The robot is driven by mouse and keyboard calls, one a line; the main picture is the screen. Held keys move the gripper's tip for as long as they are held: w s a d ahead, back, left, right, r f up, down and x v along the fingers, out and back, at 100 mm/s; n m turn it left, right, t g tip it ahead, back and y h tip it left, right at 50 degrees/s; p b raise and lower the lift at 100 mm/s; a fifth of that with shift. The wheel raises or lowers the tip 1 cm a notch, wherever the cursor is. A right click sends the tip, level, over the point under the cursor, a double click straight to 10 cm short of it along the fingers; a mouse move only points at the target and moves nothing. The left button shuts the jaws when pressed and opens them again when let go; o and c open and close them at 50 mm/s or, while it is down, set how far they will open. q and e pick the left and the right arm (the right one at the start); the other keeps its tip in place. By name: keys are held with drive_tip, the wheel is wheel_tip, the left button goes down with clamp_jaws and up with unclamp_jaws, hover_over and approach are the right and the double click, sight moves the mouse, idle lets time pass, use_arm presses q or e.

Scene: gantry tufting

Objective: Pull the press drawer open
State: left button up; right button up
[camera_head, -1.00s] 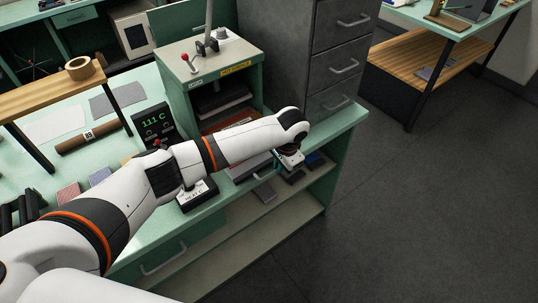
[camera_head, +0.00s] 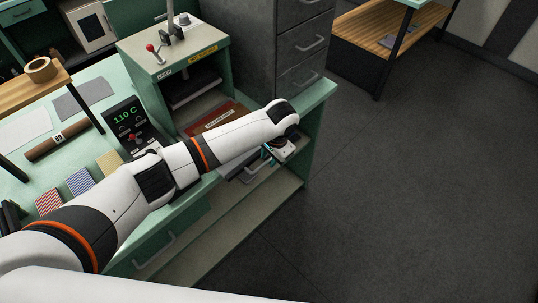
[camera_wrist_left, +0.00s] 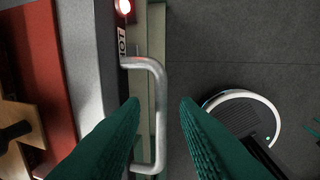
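The press (camera_head: 172,66) is a green box on the bench, with a red-knobbed lever on top. A red plate (camera_head: 215,117) with a white label lies in its lower opening; red also shows at the left of the left wrist view (camera_wrist_left: 45,70). A dark front with a HOT label (camera_wrist_left: 121,40) and a lit red lamp carries a grey bar handle (camera_wrist_left: 160,110). My left gripper (camera_head: 274,154) is open. Its green fingers (camera_wrist_left: 159,100) lie either side of the handle bar, apart from it. My forearm hides much of the drawer in the head view. My right gripper is out of view.
A grey drawer cabinet (camera_head: 302,45) stands right of the press. A control box (camera_head: 128,122) reads 110 C. A shelf (camera_head: 235,215) runs under the bench. A round black-and-white device (camera_wrist_left: 240,115) shows below in the left wrist view. The floor at right is clear.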

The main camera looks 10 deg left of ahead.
use_arm(q)
drive_tip(key=shift+r, duration=0.1)
drive_tip(key=shift+d+r, duration=0.1)
drive_tip(key=shift+r, duration=0.25)
wheel_tip(320, 180, up, 11)
drive_tip(key=s+d+b, duration=0.1)
drive_tip(key=b, duration=0.1)
drive_tip(key=shift+s+d, duration=0.2)
drive_tip(key=shift+d, duration=0.15)
drive_tip(key=shift+f, duration=0.1)
